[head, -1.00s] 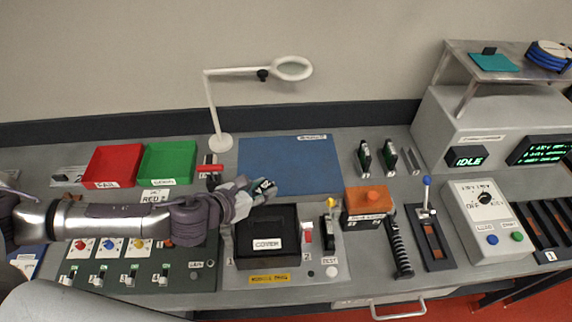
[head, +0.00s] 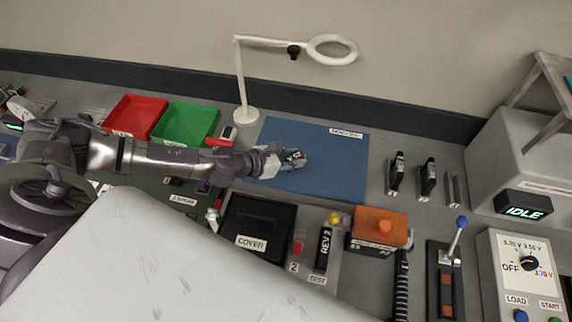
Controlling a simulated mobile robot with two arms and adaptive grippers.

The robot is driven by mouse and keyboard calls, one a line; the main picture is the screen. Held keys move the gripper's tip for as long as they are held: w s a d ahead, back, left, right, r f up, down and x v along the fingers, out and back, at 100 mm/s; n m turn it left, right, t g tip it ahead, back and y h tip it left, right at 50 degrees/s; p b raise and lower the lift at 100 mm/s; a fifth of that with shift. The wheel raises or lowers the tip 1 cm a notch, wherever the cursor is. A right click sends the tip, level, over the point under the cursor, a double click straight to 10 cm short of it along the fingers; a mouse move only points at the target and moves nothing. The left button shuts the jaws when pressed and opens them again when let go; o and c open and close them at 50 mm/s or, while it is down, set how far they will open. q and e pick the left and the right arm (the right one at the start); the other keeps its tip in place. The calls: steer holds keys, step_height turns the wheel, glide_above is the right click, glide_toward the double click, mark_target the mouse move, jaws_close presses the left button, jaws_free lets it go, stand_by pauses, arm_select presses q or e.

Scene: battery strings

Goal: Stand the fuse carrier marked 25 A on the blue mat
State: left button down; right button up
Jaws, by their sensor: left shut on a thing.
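The blue mat (head: 325,178) lies flat on the bench at the centre, with a white label on its far right edge. My left gripper (head: 292,160) is over the left part of the mat. It is shut on a small dark and pale piece, which looks like the fuse carrier (head: 295,154). The fingers hide much of this piece, and I cannot read its marking. I cannot tell whether it touches the mat. My right gripper is not in view.
A green tray (head: 188,125) and a red tray (head: 136,115) stand left of the mat. A magnifier lamp (head: 242,85) rises behind its left corner. Upright green-and-black modules (head: 428,178) stand to the right. A black cover (head: 258,222) and an orange box (head: 380,228) are in front.

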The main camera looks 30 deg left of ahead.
mark_target(286, 171)
arm_select(q)
steer(key=w+a+f, duration=0.1)
steer(key=a+f+b, duration=0.1)
steer(key=shift+w+a+f, duration=0.25)
steer(key=shift+w+a, duration=0.1)
steer(key=shift+a, duration=0.05)
step_height(286, 171, down, 3)
steer(key=shift+s+f+b, duration=0.1)
steer(key=shift+s+b, duration=0.05)
steer(key=shift+b, duration=0.55)
steer(key=shift+f, duration=0.5)
steer(key=c, duration=1.2)
jaws_free()
steer(key=o, duration=0.3)
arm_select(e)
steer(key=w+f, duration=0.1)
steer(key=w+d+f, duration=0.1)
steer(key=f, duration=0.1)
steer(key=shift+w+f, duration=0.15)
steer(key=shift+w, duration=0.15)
